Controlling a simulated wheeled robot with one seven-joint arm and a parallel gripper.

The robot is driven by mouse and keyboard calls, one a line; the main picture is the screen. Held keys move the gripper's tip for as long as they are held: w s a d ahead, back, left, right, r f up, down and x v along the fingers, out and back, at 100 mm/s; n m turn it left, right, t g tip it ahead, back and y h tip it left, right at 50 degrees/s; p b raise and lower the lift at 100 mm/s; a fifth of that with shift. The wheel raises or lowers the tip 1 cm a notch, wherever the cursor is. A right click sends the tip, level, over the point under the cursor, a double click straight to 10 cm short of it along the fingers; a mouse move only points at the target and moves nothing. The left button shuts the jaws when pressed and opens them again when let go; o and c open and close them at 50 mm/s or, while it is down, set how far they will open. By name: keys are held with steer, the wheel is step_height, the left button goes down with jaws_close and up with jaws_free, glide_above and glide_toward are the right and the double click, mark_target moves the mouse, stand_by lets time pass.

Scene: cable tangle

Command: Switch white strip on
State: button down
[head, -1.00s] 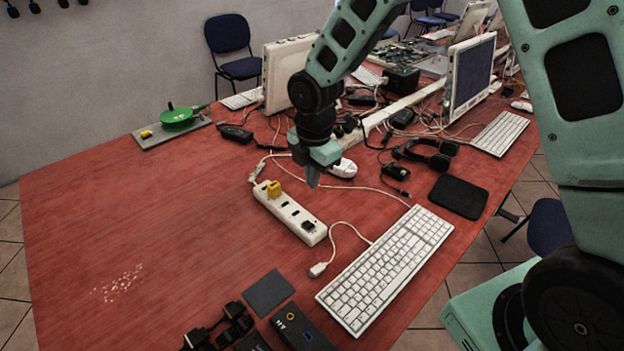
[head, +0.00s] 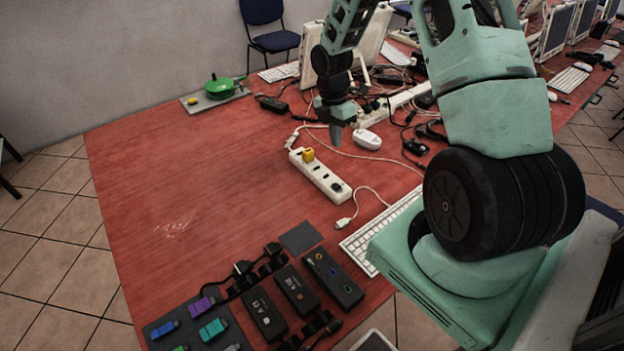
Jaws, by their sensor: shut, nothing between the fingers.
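The white power strip (head: 322,178) lies on the red table, running from upper left to lower right. A yellow plug (head: 308,154) sits near its far end. A dark switch or socket (head: 336,187) shows near its near end; whether it is on or off is too small to tell. My gripper (head: 336,143) is shut and empty, pointing down above the table beside the strip's far half, to the right of the yellow plug. It looks apart from the strip.
A white mouse (head: 367,139) is right of my gripper. A loose white cable plug (head: 343,224) and a keyboard (head: 383,232) lie nearer. Dark boxes (head: 332,277) stand at the front. Tangled cables lie behind. The table's left side (head: 200,180) is clear.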

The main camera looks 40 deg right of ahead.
mark_target(338, 186)
stand_by(0.3)
steer(key=shift+f, duration=0.1)
steer(key=f+p, duration=0.1)
steer(key=f, duration=0.3)
steer(key=s+f+p, duration=0.1)
steer(key=f, duration=0.4)
steer(key=s+f+p, duration=0.1)
steer(key=f+p, duration=0.1)
steer(key=f, duration=0.2)
steer(key=shift+s+a+f, duration=0.1)
steer(key=shift+f, duration=0.25)
